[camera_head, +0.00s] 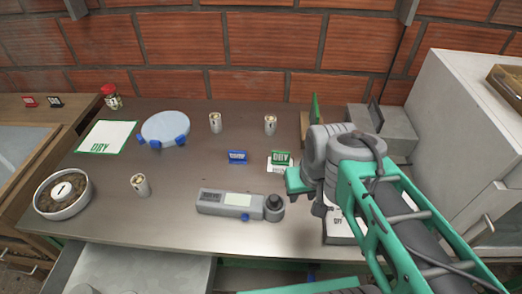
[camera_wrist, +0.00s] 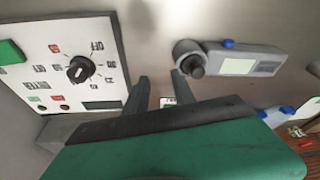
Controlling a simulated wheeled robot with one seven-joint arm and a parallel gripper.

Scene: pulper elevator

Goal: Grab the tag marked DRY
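The green tag marked DRY (camera_head: 281,157) stands upright on the metal table, right of centre, at the back of a small white card (camera_head: 277,168). A blue tag (camera_head: 237,156) stands to its left; its lettering is too small to read. My gripper (camera_head: 297,182) is just right of and nearer than the DRY tag, with its fingers mostly hidden in the head view. In the wrist view my gripper (camera_wrist: 160,77) has its two dark fingers apart with nothing held. A small white and green piece shows between the finger bases, mostly hidden; I cannot tell if it is the tag.
A grey meter (camera_head: 240,204) with a dark knob lies in front of the tags. Metal cups (camera_head: 270,124) stand behind and left. A white panel with a knob (camera_wrist: 80,69) is close on the wrist view's left. A green-edged DRY mat (camera_head: 105,137) lies far left.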

